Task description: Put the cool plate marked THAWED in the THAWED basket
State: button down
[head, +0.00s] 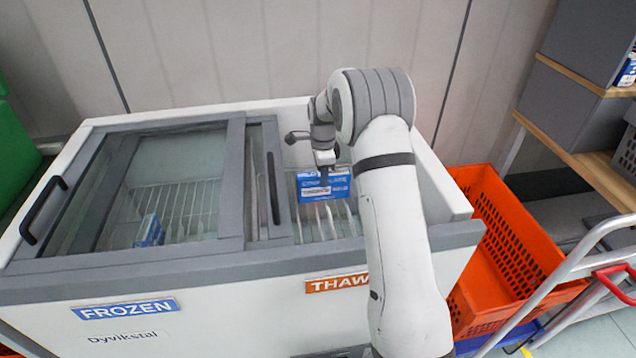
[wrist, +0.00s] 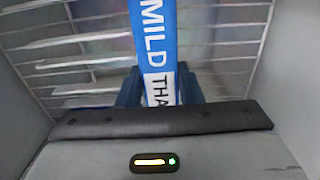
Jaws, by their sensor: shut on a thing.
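The cool plate (head: 340,186) is a blue and white block with a white label. In the wrist view the plate (wrist: 152,40) reads "MILD" and "THA", the rest hidden by my gripper. My gripper (head: 325,176) is shut on its upper edge; the dark blue fingers (wrist: 160,92) show on both sides of it. The plate is upright within the open right side of the chest, over the wire THAWED basket (head: 322,228). I cannot tell whether its bottom touches the wires. The orange label (head: 338,283) on the front reads "THAW", partly hidden by my arm.
The left side, labelled FROZEN (head: 123,309), lies under a sliding glass lid (head: 150,165); another blue plate (head: 149,231) rests in its wire basket. Orange totes (head: 505,225) stand right of the chest, near a hand truck (head: 590,262) and a shelf (head: 575,130).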

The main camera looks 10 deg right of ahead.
jog(key=shift+f, duration=1.1)
jog(key=shift+f, duration=0.2)
jog(key=c, duration=1)
grip_release()
